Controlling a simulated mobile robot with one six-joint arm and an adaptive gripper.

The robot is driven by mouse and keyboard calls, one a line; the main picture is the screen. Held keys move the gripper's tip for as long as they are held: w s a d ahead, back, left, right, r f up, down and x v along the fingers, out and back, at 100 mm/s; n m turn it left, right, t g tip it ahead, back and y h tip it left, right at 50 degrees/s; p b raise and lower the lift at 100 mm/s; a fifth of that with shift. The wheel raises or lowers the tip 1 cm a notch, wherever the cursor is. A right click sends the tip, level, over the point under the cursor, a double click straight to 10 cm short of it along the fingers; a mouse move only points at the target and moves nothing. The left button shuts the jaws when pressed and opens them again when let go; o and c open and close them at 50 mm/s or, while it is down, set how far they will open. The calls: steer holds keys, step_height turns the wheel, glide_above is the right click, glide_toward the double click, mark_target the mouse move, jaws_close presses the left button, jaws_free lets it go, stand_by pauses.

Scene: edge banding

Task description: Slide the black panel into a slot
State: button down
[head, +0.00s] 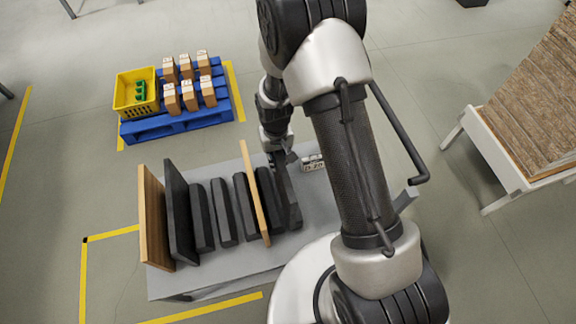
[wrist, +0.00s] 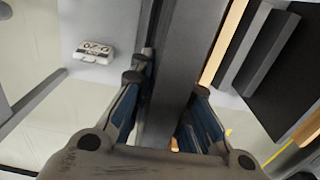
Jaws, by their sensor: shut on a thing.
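My gripper (head: 282,158) is over the right end of the slotted rack. In the wrist view its fingers (wrist: 168,92) are shut on a dark panel, the black panel (wrist: 188,40), one finger on each side. In the head view the black panel (head: 284,186) stands roughly upright among the dark rack blocks (head: 222,212), right of a light wood panel (head: 252,185). Its lower edge is hidden, so I cannot tell how deep it sits in a slot. Another tall dark panel (head: 179,212) stands at the left, beside a wooden panel (head: 154,217).
The rack stands on a grey table (head: 225,270). A small white labelled object (head: 312,162) lies near the table's back edge. Behind is a blue pallet (head: 178,122) with a yellow crate (head: 126,102) and several cartons. A white-framed bench (head: 500,165) with wood boards stands right.

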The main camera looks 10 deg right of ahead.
steer(key=shift+f+b, duration=4.6)
steer(key=shift+f, duration=2.2)
steer(key=c, duration=1.4)
jaws_free()
steer(key=shift+c, duration=0.2)
steer(key=shift+s, duration=0.1)
step_height(320, 180, up, 12)
